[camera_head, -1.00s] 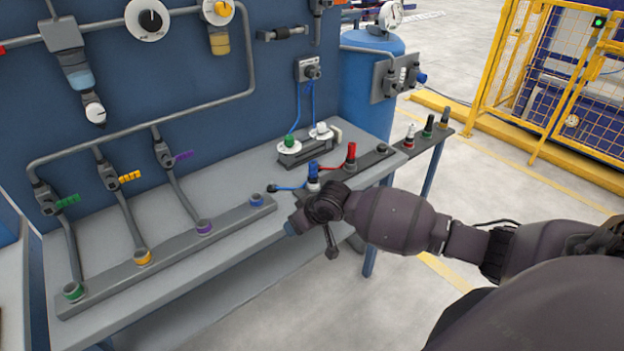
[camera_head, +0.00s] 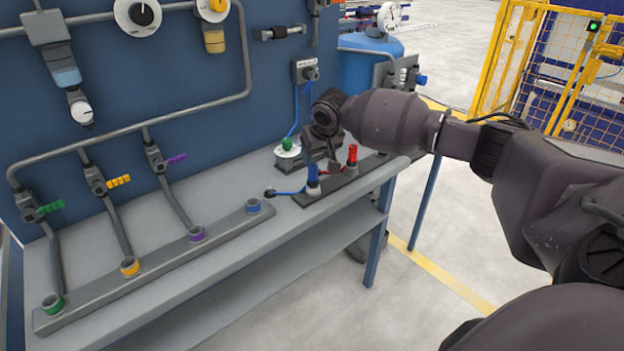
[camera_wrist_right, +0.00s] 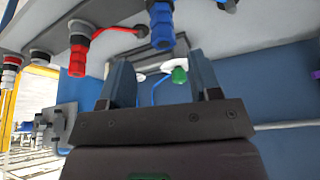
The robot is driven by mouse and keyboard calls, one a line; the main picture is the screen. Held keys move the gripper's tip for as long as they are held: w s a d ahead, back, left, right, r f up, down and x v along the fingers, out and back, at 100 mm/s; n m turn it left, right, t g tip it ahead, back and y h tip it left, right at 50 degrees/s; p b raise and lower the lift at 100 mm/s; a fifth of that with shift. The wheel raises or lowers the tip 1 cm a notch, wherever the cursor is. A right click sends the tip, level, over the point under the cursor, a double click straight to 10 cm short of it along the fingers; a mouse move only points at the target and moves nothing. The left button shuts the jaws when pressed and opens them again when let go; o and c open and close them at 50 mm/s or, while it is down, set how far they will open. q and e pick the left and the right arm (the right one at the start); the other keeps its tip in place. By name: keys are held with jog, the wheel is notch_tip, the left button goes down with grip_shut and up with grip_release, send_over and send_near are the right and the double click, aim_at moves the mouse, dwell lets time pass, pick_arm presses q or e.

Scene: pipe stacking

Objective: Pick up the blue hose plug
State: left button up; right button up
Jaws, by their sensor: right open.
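The blue hose plug (camera_head: 313,174) stands upright on a dark rail (camera_head: 327,186) on the bench, with a blue hose running left from its base. It also shows at the top of the right wrist view (camera_wrist_right: 162,25). My right gripper (camera_head: 332,160) is above the bench, beside the blue plug and pointing down. In the right wrist view its two fingers (camera_wrist_right: 161,78) are apart with nothing gripped between them, and the blue plug is just beyond the fingertips. My left gripper is not in view.
A red plug (camera_head: 352,156) stands on the same rail, right of the blue one, and also shows in the right wrist view (camera_wrist_right: 79,50). The bench (camera_head: 232,174) is clear around the front left pipe row.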

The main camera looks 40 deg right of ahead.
aim_at(313, 166)
jog(key=x, duration=0.2)
jog(key=b+x, duration=0.1)
jog(key=x, duration=0.2)
jog(key=b+x, duration=0.1)
jog(key=x, duration=0.2)
jog(key=shift+s+a+f, duration=0.1)
jog(key=shift+a, duration=0.1)
jog(key=shift+r, duration=0.2)
jog(key=shift+c, duration=0.9)
grip_shut()
